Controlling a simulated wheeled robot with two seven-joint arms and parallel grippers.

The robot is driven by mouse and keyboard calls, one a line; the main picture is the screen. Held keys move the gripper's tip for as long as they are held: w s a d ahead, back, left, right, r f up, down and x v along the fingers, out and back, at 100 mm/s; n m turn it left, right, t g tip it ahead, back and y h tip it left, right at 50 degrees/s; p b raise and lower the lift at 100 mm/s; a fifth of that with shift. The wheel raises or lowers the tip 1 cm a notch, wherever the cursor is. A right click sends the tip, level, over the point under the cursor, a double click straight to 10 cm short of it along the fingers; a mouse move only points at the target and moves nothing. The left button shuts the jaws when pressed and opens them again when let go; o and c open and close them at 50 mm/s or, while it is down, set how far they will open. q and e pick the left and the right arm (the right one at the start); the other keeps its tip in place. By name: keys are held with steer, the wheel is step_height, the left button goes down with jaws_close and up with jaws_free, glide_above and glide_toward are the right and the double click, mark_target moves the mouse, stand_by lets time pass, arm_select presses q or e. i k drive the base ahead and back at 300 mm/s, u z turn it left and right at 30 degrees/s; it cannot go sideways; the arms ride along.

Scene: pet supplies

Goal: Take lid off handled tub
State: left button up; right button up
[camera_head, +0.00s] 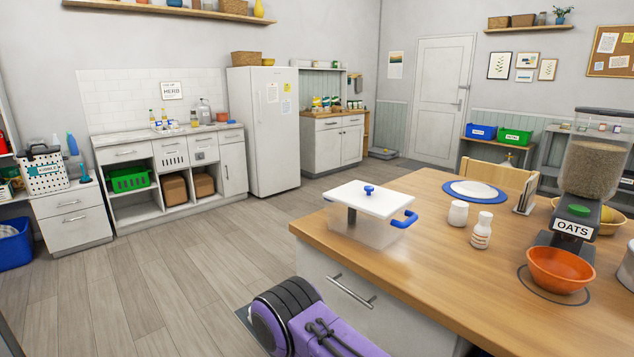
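The handled tub (362,232) is a clear, see-through box standing on the near left part of the wooden counter. A blue handle (405,219) sticks out at its right end. Its white lid (375,203) lies on top and has a small blue knob (369,190) in the middle. A small dark upright piece shows at the tub's front, just under the lid. Neither of my grippers is in view. A purple and black link of one of my arms shows at the bottom, in front of the counter and apart from the tub.
On the wooden counter (430,262) stand two white shakers (458,213), a plate on a blue mat (470,191), an oats dispenser (575,222) and an orange bowl (561,269). Bare counter lies right of the tub. A drawer handle (350,291) sticks out from the counter's front.

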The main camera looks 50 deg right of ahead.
mark_target(379, 202)
steer(key=i, duration=1.45)
steer(key=z, duration=3.55)
